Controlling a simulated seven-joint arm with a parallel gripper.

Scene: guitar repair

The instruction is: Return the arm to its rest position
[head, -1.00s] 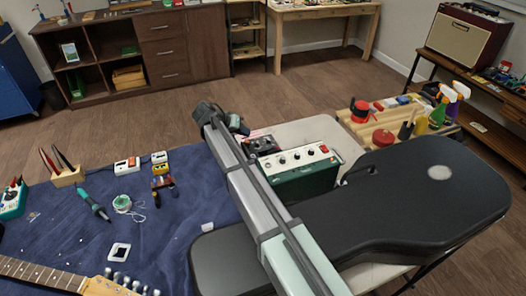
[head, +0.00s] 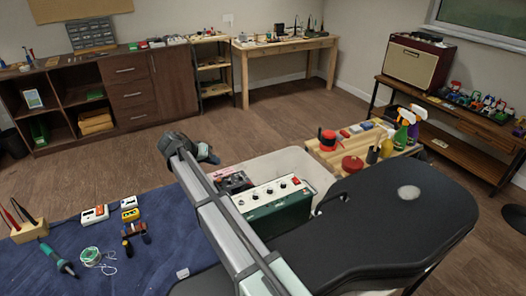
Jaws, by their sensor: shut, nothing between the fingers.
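My arm reaches from the bottom edge up and left across the head view as a long grey link, ending in a dark joint (head: 190,152). I cannot make out gripper fingers in this view. The arm's end shows in front of the bench area, left of a green amplifier-like box (head: 275,212) with a white knob panel. I see nothing held at the visible end of the arm.
The mat holds a pliers block (head: 30,231), a soldering iron (head: 55,257), a solder spool (head: 90,257) and small pedals. Open floor (head: 280,120) lies beyond the bench.

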